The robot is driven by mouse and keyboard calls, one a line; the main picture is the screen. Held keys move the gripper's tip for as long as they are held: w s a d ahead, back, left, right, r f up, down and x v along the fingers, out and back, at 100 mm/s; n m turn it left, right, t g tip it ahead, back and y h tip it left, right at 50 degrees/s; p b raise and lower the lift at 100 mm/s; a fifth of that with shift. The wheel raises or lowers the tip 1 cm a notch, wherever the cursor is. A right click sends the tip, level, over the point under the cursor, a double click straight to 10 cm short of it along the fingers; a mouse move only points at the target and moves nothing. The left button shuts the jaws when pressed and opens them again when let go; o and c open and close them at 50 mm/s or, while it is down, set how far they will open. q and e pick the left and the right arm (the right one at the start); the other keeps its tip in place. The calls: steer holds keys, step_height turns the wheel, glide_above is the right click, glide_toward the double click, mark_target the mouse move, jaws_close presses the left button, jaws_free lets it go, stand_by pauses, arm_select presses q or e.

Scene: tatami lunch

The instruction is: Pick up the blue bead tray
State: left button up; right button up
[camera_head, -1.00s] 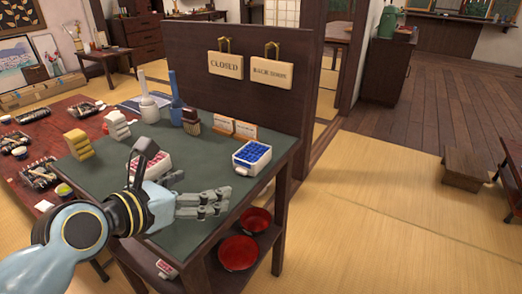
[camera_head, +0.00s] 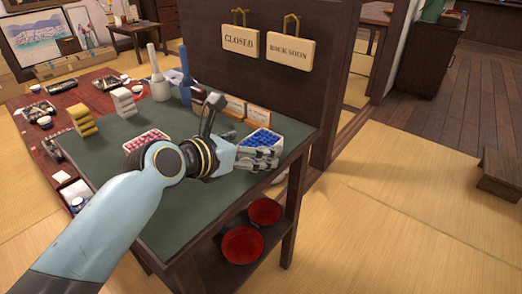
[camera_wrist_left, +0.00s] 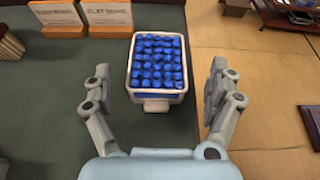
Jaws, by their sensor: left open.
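The blue bead tray (camera_wrist_left: 157,66) is a small white tray filled with blue beads, with a small tab on its near side. It sits on the green top of the stand, near the right edge. In the head view the blue bead tray (camera_head: 264,138) is partly hidden behind my left gripper (camera_head: 260,157). In the left wrist view my left gripper (camera_wrist_left: 162,92) is open, with one finger on each side of the tray's near end. Both fingers are apart from the tray. My right gripper is in neither view.
A tray of pink beads (camera_head: 146,141) sits left of my gripper. Two small signs (camera_head: 246,110) stand behind the blue tray, before a dark upright panel (camera_head: 310,92). Yellow blocks (camera_head: 82,120) and white blocks (camera_head: 123,102) stand at left. Red bowls (camera_head: 242,245) sit on the lower shelf.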

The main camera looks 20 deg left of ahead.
mark_target(255, 144)
arm_select(q)
steer(key=b+x, duration=0.1)
steer(key=x, duration=0.2)
steer(key=shift+w+f, duration=0.2)
steer(key=shift+w, duration=0.2)
steer(key=c, duration=1.3)
